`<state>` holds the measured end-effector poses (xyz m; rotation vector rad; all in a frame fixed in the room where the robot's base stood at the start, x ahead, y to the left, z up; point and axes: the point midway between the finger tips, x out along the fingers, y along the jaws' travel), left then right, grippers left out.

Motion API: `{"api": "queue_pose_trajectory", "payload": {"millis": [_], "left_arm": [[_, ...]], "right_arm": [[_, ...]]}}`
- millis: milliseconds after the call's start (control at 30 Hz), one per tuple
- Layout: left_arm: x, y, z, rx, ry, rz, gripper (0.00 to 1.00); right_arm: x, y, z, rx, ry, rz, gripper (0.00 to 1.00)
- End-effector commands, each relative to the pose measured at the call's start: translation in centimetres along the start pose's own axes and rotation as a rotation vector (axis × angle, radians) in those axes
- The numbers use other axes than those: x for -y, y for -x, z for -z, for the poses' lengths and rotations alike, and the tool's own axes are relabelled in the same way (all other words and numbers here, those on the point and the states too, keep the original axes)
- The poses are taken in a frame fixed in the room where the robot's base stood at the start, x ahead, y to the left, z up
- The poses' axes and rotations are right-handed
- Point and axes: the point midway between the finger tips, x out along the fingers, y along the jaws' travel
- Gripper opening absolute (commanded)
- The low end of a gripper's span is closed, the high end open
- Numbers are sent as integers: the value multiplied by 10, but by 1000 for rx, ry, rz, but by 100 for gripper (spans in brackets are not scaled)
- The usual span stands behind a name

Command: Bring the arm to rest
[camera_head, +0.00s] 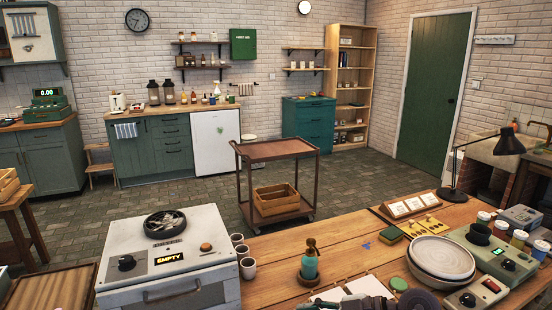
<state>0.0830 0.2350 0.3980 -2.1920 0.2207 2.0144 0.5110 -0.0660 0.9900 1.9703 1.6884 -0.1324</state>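A dark grey, rounded mechanical part, which looks like my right gripper (372,303), shows at the bottom edge, right of the middle. It is cut off by the frame, so its fingers cannot be made out clearly. It is low over the near edge of the wooden worktable (290,262), close to some white sheets (367,287). My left gripper is not in view.
A grey box machine (170,255) labelled EMPTY stands at the left. A black lamp (508,143), paint jars (518,239) and a green device (490,253) crowd the right. A brown trolley (277,150) stands beyond the table.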

Motion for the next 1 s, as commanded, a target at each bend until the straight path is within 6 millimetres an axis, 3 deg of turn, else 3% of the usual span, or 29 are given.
{"api": "queue_pose_trajectory", "payload": {"millis": [33, 100, 233, 367, 467, 567, 600, 700, 833, 1000], "left_arm": [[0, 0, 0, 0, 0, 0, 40], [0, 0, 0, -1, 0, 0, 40], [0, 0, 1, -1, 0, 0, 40], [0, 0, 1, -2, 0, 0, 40], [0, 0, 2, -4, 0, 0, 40], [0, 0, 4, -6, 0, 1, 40], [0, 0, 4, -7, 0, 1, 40], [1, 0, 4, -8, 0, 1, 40], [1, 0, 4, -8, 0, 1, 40], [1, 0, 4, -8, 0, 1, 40]], "right_arm": [[2, -8, 28, -146, 20, -85, 49], [-8, -4, 62, -320, 38, -252, 49], [-34, 29, 90, -506, -17, -620, 49], [-52, 74, 65, -490, -179, -995, 49], [-46, 104, 17, -342, -360, -1223, 49], [-15, 122, -43, -98, -571, -1354, 49], [4, 125, -66, 16, -656, -1370, 49], [60, 126, -112, 287, -841, -1331, 49], [125, 121, -140, 536, -992, -1200, 49], [191, 114, -151, 737, -1108, -1007, 49]]}}
